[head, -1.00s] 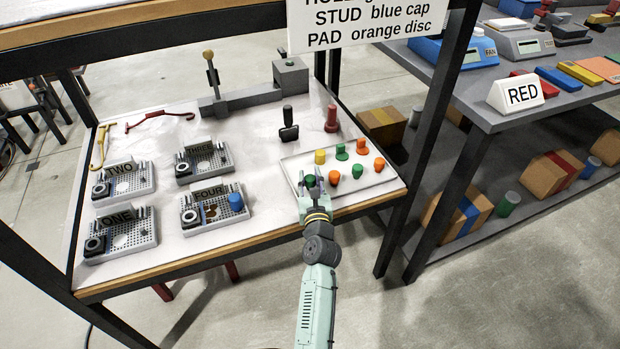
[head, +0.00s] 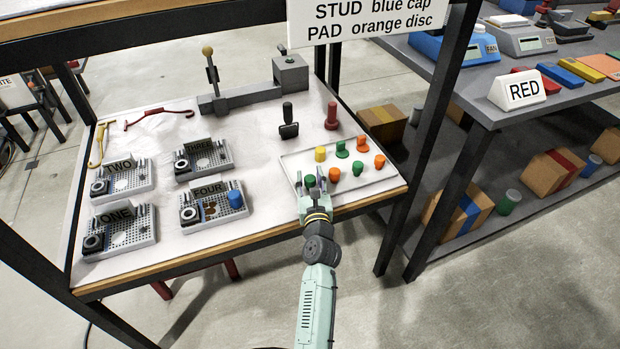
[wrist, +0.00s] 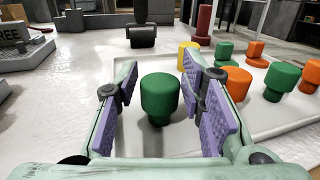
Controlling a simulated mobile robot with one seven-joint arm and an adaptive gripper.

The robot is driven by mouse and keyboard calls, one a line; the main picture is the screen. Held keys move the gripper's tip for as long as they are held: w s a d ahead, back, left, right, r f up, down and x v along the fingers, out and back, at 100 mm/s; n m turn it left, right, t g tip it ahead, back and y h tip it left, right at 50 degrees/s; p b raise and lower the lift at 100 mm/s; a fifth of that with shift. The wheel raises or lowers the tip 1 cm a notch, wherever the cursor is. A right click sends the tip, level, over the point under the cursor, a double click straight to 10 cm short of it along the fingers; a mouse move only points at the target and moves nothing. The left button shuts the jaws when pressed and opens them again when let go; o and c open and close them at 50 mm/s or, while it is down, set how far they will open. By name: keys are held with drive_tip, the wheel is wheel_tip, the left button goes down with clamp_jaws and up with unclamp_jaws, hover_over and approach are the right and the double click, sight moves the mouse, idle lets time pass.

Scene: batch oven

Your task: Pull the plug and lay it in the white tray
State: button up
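My gripper (head: 312,182) is open over the near left part of the white tray (head: 368,190). A green plug (wrist: 160,97) stands upright between its fingers in the wrist view, with a gap on both sides. The same green plug shows in the head view (head: 309,181), partly framed by the fingers. Several other green, orange and yellow plugs stand in the tray, such as a yellow one (head: 320,154) and an orange one (head: 334,174). Which of these is the task's plug cannot be told from looks alone.
Boards ONE (head: 118,240), TWO (head: 124,188), THREE (head: 203,165) and FOUR (head: 210,215) stand to the left; FOUR carries a blue cap (head: 236,196). A black-handled stamp (head: 288,128) and a red peg (head: 331,117) stand behind the tray. A shelf post borders the right.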

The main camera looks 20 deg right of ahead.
drive_tip(key=shift+o, duration=1.1)
drive_tip(key=shift+v, duration=3.75)
